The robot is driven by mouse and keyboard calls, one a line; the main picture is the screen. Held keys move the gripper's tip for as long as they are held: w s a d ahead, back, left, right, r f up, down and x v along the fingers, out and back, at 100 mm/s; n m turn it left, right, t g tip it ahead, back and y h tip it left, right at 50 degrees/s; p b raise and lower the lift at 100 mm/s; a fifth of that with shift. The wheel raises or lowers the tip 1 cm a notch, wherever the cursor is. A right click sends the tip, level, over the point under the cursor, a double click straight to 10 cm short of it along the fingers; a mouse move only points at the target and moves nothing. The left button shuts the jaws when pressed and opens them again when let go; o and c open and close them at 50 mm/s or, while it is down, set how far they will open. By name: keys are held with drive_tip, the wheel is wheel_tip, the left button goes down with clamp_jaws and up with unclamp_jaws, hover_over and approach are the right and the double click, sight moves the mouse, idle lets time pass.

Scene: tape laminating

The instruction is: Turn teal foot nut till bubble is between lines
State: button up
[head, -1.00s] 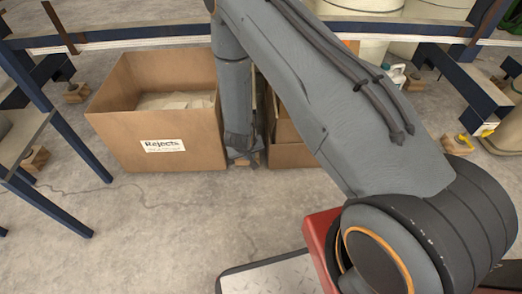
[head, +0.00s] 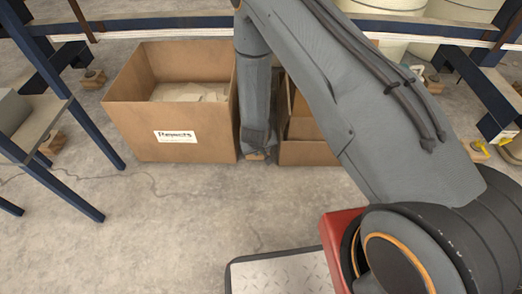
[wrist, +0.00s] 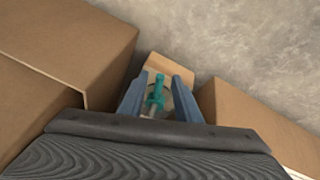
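The teal foot nut (wrist: 157,92) shows in the wrist view, with a teal stem, above a pale wooden block (wrist: 168,66) on the floor. My gripper (wrist: 157,88) points down at it, one blue-grey finger on each side. The fingers are open, with gaps visible between them and the teal part. In the head view my gripper (head: 256,148) is low between two cardboard boxes; its fingertips and the nut cannot be made out there. No bubble or level lines can be made out in either view.
The Rejects box (head: 170,115) stands left of my gripper, and another open cardboard box (head: 308,150) stands close on its right. A blue frame beam (head: 170,24) runs behind. A blue-legged table (head: 45,125) is at left. The concrete floor in front is clear.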

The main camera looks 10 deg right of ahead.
drive_tip(key=p+v, duration=0.3)
drive_tip(key=v, duration=0.4)
drive_tip(key=shift+r, duration=0.3)
drive_tip(key=shift+s+a, duration=0.1)
